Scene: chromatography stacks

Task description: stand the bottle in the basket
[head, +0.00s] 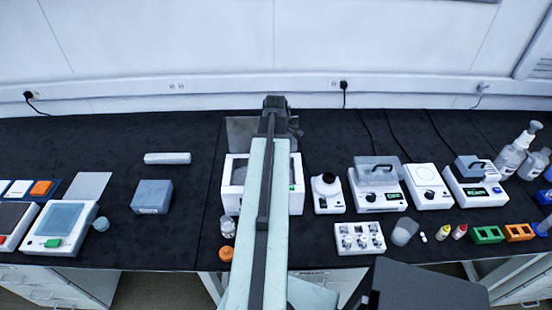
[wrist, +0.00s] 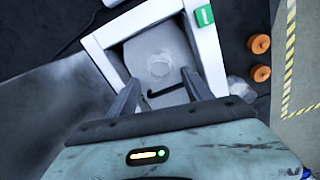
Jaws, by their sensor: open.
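My gripper (wrist: 160,78) is open, its two fingers apart over the open top of a white box-shaped device (wrist: 213,55). Nothing shows clasped between the fingers. In the head view my arm covers much of this device (head: 229,203). Inside it is a grey cavity with a pale round shape and a dark bent bar; I cannot tell whether these belong to the basket or a bottle. A small clear bottle (head: 228,227) stands on the black bench at the device's front left. A clear rounded thing (wrist: 240,88) shows beside the device in the wrist view.
A grey block (head: 152,196) stands to the left. Right of the device are a white instrument (head: 328,194) and a white rack (head: 360,238). Bench between block and device is clear.

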